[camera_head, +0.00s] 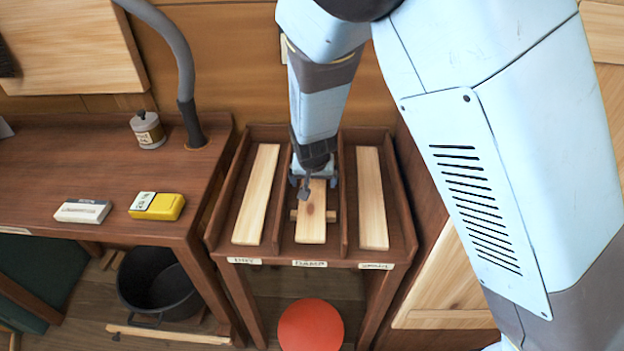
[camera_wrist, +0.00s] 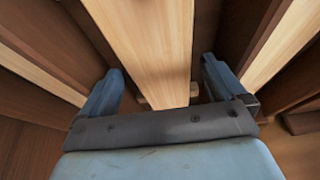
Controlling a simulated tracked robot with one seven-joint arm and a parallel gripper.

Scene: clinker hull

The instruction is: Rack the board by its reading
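My gripper (camera_head: 314,182) is over the far part of this board. In the wrist view my gripper (camera_wrist: 160,85) is open, with one blue finger on each side of the board (camera_wrist: 150,45) and gaps between. A yellow meter (camera_head: 166,207) with a pale display lies on the bench at left; I cannot read its figure. Labels on the rack front, including the middle one (camera_head: 310,263), are too small to read surely.
Similar boards lie in the left bay (camera_head: 256,195) and right bay (camera_head: 371,200), with dividers between. The bench (camera_head: 60,170) carries a white block (camera_head: 83,211), a small tin (camera_head: 148,130) and a grey hose (camera_head: 183,60). A black bucket (camera_head: 155,285) and red stool (camera_head: 311,327) stand below.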

